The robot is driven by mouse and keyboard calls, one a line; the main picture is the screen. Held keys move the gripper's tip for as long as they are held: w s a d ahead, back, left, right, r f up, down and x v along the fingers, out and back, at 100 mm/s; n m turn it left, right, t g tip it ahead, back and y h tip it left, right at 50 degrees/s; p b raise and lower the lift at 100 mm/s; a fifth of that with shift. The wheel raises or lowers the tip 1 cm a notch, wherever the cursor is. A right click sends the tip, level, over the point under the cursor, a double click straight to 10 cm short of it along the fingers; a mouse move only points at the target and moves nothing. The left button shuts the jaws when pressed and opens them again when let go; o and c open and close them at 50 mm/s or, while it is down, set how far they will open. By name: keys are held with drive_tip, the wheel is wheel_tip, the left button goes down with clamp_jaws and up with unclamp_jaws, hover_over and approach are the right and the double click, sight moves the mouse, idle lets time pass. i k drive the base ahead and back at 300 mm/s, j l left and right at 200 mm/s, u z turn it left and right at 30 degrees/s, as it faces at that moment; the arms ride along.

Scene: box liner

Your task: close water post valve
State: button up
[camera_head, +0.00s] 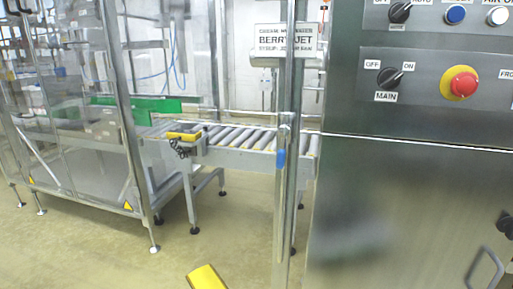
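No part is plainly marked as the water post valve. A slim upright metal post (292,70) stands in the middle of the head view, left of the steel cabinet. A small blue piece (280,159) sits on the post at mid height; it may be a valve handle, but its setting is too small to tell. My gripper's fingers do not show. A yellow block (207,277) cuts into the bottom edge; I cannot tell whether it is part of my arm.
A steel control cabinet (400,215) with knobs and a red emergency button (464,84) fills the right side. A roller conveyor (245,138) lies behind the post. A glazed machine frame (75,110) stands at left. The floor (110,255) at lower left is clear.

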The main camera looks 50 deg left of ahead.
sight(284, 130)
drive_tip(key=u, duration=1.45)
